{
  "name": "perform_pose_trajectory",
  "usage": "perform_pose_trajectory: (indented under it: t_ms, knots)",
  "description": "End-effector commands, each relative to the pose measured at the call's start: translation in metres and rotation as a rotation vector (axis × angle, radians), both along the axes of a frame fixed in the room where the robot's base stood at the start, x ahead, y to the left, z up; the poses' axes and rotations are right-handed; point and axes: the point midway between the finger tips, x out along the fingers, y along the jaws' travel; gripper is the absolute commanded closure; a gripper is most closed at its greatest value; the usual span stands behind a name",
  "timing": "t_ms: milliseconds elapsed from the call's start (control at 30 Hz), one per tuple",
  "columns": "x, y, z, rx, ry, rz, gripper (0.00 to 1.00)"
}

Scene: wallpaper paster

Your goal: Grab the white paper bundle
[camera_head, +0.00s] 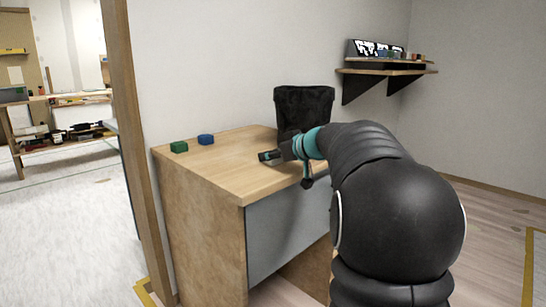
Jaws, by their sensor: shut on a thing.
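My gripper (271,155) is small and dark in this view, at the end of my black arm with teal rings. It is over the right part of the wooden table top (225,168), in front of a black bin-like container (304,107). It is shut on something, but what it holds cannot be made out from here. I see no white paper bundle anywhere in the view. My arm covers the right side of the table.
A green block (179,147) and a blue block (206,139) sit at the table's back left. The left half of the table top is otherwise clear. A wall shelf (388,71) is at the right. A wooden post (139,140) stands left of the table.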

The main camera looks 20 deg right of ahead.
Motion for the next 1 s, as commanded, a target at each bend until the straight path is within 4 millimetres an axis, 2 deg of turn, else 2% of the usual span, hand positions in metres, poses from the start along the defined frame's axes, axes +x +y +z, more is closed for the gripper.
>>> perform_pose_trajectory:
  t_ms: [167,333,800,1000]
  knots:
    - [0.0,0.0,0.016,-0.001,-0.003,0.0,0.7]
    - [0.0,0.0,0.047,-0.003,-0.005,0.001,0.7]
    - [0.001,0.0,0.186,-0.003,-0.004,0.0,0.7]
    - [0.001,0.0,0.236,-0.002,-0.003,0.0,0.7]
